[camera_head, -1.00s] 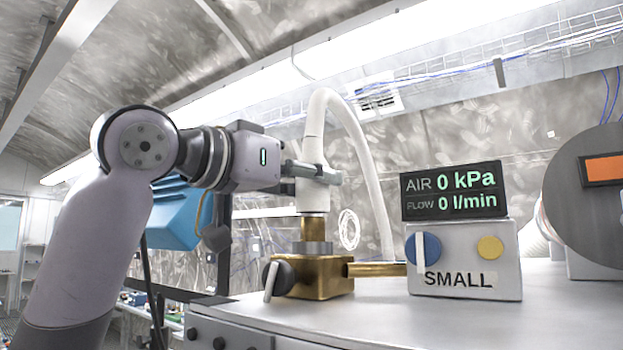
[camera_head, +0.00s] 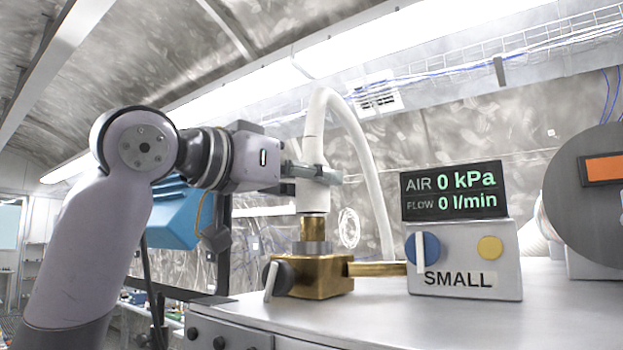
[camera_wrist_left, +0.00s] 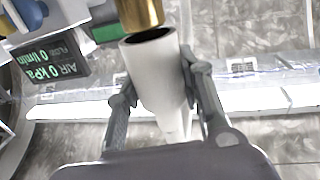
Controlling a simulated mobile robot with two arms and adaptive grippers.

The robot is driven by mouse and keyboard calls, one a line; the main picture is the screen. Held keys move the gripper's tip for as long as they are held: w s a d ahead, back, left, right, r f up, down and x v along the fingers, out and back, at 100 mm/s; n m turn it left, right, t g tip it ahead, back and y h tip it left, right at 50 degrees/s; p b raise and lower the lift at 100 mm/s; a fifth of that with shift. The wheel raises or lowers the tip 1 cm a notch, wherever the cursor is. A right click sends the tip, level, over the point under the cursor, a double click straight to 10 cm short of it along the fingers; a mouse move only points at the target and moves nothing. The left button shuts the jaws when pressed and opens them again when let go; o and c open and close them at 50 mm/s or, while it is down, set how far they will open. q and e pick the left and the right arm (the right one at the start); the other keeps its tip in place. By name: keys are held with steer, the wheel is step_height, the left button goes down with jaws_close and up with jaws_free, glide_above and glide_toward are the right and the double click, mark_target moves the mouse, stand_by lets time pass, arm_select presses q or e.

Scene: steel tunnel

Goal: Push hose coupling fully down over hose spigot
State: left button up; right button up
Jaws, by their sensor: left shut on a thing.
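The white hose coupling (camera_head: 312,199) stands upright above the brass hose spigot (camera_head: 313,229) in the head view. Its lower end is at about the spigot's top; I cannot tell there whether they overlap. In the left wrist view the coupling (camera_wrist_left: 158,80) shows its dark open mouth, close to the end of the brass spigot (camera_wrist_left: 138,12) and seemingly a little off to one side. My left gripper (camera_head: 318,174) is shut around the coupling, with a finger on each side (camera_wrist_left: 158,85). My right gripper is not in view.
The spigot rises from a brass valve block (camera_head: 318,277) with a black-and-white knob on the bench (camera_head: 390,320). A brass pipe leads to a grey box (camera_head: 464,262) marked SMALL, under a display (camera_head: 450,191) reading 0 kPa and 0 l/min. The white hose (camera_head: 370,170) arcs behind.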

arm_select(q)
steer(key=shift+f+b, duration=2.05)
steer(key=shift+f, duration=0.5)
steer(key=o, duration=1.2)
steer(key=shift+o, duration=0.2)
steer(key=v, duration=1.2)
steer(key=shift+r, duration=0.15)
